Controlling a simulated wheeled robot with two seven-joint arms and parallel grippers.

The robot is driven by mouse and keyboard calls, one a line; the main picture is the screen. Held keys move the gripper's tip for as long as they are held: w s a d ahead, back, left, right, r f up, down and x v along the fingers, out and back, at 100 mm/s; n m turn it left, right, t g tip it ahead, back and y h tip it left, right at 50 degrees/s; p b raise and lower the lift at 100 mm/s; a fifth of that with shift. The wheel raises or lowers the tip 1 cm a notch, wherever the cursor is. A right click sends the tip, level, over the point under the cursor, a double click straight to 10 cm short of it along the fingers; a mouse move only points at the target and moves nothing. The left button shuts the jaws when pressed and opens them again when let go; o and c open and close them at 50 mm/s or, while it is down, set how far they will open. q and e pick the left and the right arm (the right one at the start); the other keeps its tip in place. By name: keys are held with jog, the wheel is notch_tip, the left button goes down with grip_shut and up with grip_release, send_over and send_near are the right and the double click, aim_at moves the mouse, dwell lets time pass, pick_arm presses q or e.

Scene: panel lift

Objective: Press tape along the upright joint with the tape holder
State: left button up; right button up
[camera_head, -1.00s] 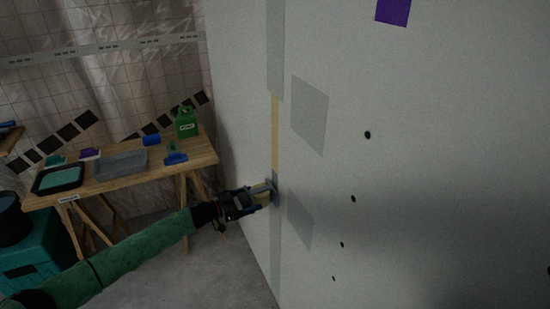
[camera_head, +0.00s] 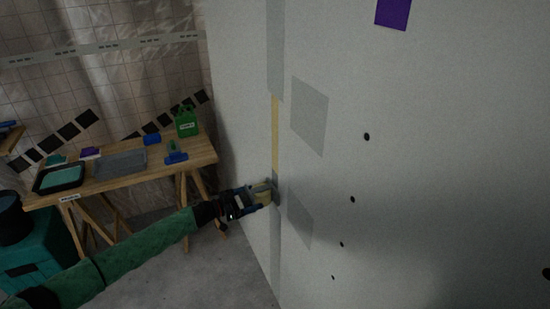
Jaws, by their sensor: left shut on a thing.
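The upright joint runs down the pale wall panel, with grey strips above and below and a bare yellowish stretch (camera_head: 275,133) between them. The holder is at the joint, at the lower end of the yellowish stretch. It looks to touch the wall, but the exact contact is too small to tell. My right gripper is not in view.
A wooden trestle table (camera_head: 205,152) at the left bears a green container (camera_head: 187,122), a grey tray (camera_head: 121,162), a black tray (camera_head: 58,179) and blue tools. A teal box (camera_head: 35,258) stands at the lower left. The floor (camera_head: 190,275) below my arm is clear.

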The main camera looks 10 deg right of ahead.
aim_at(251, 191)
pick_arm(q)
jog(key=shift+w+d+r+p, duration=0.1)
jog(key=shift+d+p, duration=0.2)
jog(key=shift+p, duration=0.35)
dwell(0.8)
notch_tip(251, 191, up, 5)
jog(key=p, duration=0.4)
dwell(0.3)
jog(key=p+v, duration=0.2)
jog(key=v, duration=0.5)
dwell(0.4)
jog(key=shift+a, duration=0.1)
dwell(0.5)
